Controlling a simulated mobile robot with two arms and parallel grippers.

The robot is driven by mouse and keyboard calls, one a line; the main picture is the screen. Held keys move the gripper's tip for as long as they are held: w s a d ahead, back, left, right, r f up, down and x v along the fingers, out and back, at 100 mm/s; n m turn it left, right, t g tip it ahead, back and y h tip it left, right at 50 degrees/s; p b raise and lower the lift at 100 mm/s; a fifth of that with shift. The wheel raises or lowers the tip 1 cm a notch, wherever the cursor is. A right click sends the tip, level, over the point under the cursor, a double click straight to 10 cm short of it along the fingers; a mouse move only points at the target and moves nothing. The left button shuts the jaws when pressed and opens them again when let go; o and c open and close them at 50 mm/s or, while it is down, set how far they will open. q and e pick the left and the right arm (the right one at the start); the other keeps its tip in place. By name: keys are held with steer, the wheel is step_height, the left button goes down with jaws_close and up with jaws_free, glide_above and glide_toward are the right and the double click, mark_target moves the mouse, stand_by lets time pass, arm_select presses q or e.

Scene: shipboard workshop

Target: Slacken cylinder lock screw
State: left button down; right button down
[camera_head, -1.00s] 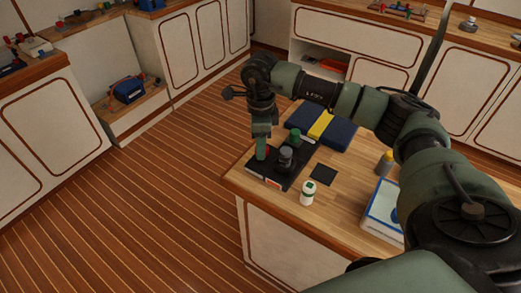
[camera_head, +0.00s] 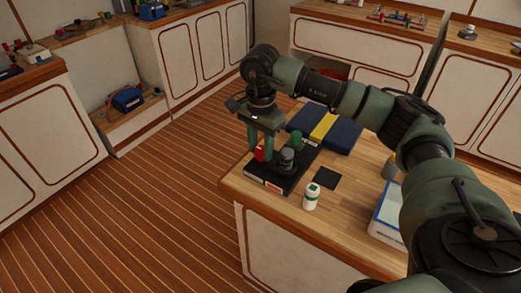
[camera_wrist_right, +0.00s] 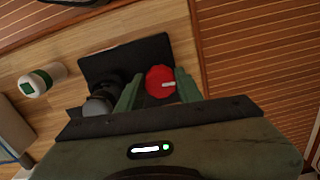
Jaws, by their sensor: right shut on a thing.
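A red round knob (camera_head: 259,154) stands on the left end of a black base (camera_head: 264,187) at the near left corner of the wooden bench. My right gripper (camera_head: 261,157) points down from above and its two green fingers are shut on the red knob. In the right wrist view the red knob (camera_wrist_right: 158,77) sits between the fingers, with a pale mark on its top. A dark grey cylinder (camera_head: 285,159) and a green-topped part (camera_head: 295,138) stand beside it on the same base. My left gripper is not in view.
A blue and yellow folded item (camera_head: 325,130) is behind. A blue-edged white tray (camera_head: 388,215) is at right. Open floor is left.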

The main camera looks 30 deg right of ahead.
mark_target(261, 150)
steer(key=shift+r+n, duration=0.15)
steer(key=shift+n, duration=0.45)
steer(key=c, duration=0.9)
jaws_free()
steer(key=shift+c, duration=0.2)
steer(key=shift+r+b, duration=0.5)
steer(key=shift+r, duration=3.35)
